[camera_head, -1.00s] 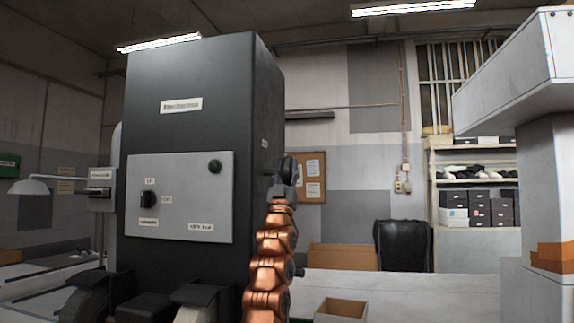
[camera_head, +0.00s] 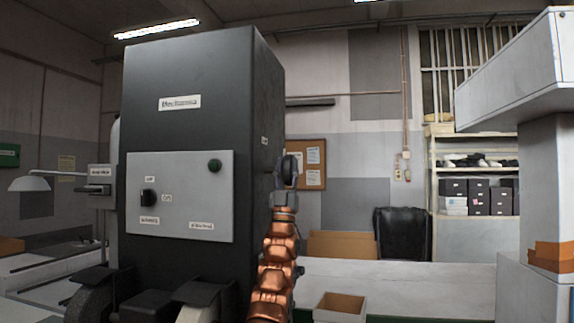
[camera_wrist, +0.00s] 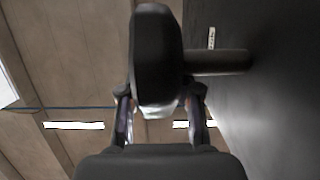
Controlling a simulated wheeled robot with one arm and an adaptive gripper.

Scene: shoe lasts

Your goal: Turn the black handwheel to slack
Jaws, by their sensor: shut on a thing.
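The black handwheel (camera_head: 291,168) sits on the right side of the tall dark cabinet (camera_head: 195,75). In the wrist view the handwheel (camera_wrist: 157,50) is seen edge-on and close up, and its thick shaft (camera_wrist: 220,62) runs right to the dark cabinet wall (camera_wrist: 275,75). My gripper (camera_head: 283,186) is at the wheel's lower edge. In the wrist view my gripper (camera_wrist: 160,92) has one finger on each side of the wheel's lower rim and is shut on it. The wheel's face and any marking for slack are hidden.
A grey panel (camera_head: 180,215) with a dark knob and a green button is on the cabinet front. A white machine column (camera_head: 550,190) stands at far right.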

